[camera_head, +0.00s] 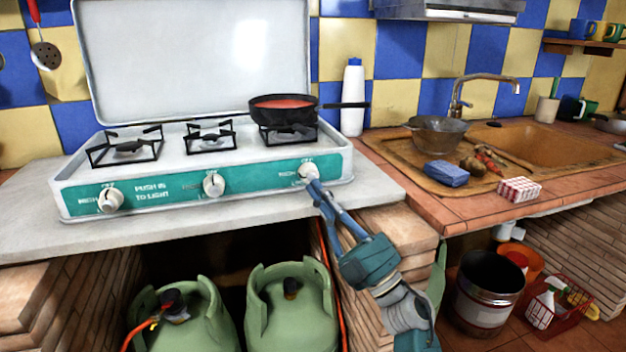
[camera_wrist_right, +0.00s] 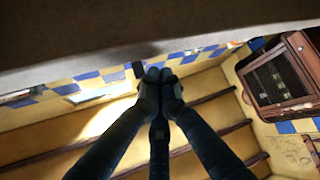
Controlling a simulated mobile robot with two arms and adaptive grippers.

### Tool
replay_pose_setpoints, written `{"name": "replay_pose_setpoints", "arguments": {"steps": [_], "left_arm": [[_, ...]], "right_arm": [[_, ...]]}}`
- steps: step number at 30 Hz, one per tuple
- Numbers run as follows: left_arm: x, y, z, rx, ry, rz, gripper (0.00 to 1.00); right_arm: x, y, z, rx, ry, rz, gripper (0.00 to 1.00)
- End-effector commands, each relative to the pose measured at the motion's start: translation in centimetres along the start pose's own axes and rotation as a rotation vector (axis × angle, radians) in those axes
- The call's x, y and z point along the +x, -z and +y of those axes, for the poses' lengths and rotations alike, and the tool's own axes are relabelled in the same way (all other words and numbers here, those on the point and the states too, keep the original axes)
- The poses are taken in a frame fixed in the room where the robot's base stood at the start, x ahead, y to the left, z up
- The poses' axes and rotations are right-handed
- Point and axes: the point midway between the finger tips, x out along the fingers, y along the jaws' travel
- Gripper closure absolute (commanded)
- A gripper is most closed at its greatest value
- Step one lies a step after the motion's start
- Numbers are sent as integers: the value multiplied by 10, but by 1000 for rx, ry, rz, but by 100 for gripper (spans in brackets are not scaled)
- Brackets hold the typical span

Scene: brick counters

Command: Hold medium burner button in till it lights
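A white stove (camera_head: 230,155) with a teal front panel stands on the counter. It has three white knobs: the left knob (camera_head: 111,201), the middle knob (camera_head: 213,185) and the right knob (camera_head: 308,170). The panel reads "PUSH IN TO LIGHT"; the small labels beside the knobs are too blurred to read surely. My right gripper (camera_head: 313,186) is at the right knob, its tips at the knob's lower side; I cannot tell whether it presses. In the right wrist view its fingertips (camera_wrist_right: 160,76) are together with nothing seen between them. No flame shows. My left gripper is out of view.
A black pan (camera_head: 284,112) with red contents sits on the right burner, its handle pointing right. A white bottle (camera_head: 353,98) stands behind. Green gas cylinders (camera_head: 290,310) stand below the counter.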

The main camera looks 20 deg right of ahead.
Motion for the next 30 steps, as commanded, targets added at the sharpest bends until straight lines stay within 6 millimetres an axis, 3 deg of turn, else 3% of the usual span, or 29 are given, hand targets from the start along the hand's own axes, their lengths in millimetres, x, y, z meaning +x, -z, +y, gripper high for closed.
{"name": "replay_pose_setpoints", "arguments": {"steps": [30], "left_arm": [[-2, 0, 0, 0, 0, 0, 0]], "right_arm": [[6, -6, 0, 0, 0, 0, 100]]}}
